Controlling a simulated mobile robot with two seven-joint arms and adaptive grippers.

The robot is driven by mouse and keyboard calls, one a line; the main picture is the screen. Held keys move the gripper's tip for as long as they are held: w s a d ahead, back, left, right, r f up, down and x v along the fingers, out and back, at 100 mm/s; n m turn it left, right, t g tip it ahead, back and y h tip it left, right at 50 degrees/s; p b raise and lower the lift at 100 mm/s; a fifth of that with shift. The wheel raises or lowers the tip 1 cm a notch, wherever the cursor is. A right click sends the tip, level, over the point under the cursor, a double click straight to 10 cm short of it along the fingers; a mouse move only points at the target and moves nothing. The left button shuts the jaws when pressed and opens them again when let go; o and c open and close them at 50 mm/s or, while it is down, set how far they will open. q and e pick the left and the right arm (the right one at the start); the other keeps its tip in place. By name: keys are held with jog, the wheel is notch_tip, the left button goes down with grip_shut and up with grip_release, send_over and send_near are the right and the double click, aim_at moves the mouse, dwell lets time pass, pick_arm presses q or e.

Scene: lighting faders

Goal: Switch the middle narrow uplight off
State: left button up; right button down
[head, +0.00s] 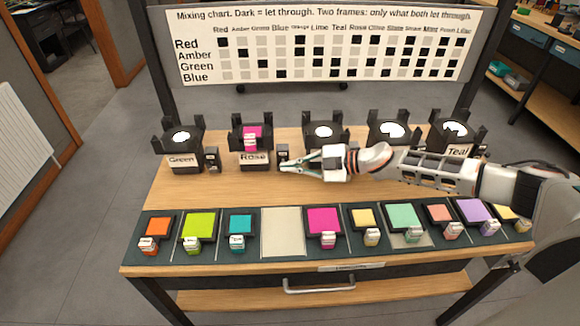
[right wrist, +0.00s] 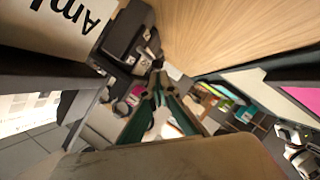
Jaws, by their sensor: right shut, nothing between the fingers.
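Five black uplights stand in a row along the back of the table. The middle uplight (head: 324,131) shows a bright white opening; its front label is hidden behind my right gripper. A small dark switch box (head: 284,153) stands between the Rose label and the middle uplight. My right gripper (head: 284,166) is shut and empty, its tips pointing left, close at the front of that box. In the right wrist view a dark box (right wrist: 128,38) lies close to the fingertips, next to a label starting "Am" (right wrist: 80,22). Contact cannot be told. My left gripper is out of view.
The Rose uplight (head: 251,139) carries a pink filter. The Green (head: 182,138), fourth (head: 391,131) and Teal (head: 455,130) uplights show white openings. Several coloured filters lie on a front rack (head: 282,232) with one bare slot. A mixing chart (head: 320,45) stands behind.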

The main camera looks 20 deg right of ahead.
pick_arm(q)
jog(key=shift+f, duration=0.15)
pick_arm(e)
jog(key=shift+f, duration=0.15)
jog(key=shift+s+f, duration=0.1)
jog(key=shift+f, duration=0.05)
pick_arm(q)
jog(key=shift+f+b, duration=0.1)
jog(key=shift+b, duration=0.2)
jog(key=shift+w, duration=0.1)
pick_arm(e)
jog(key=shift+f+n+t, duration=0.15)
jog(key=shift+n+t, duration=0.15)
jog(key=shift+n, duration=0.1)
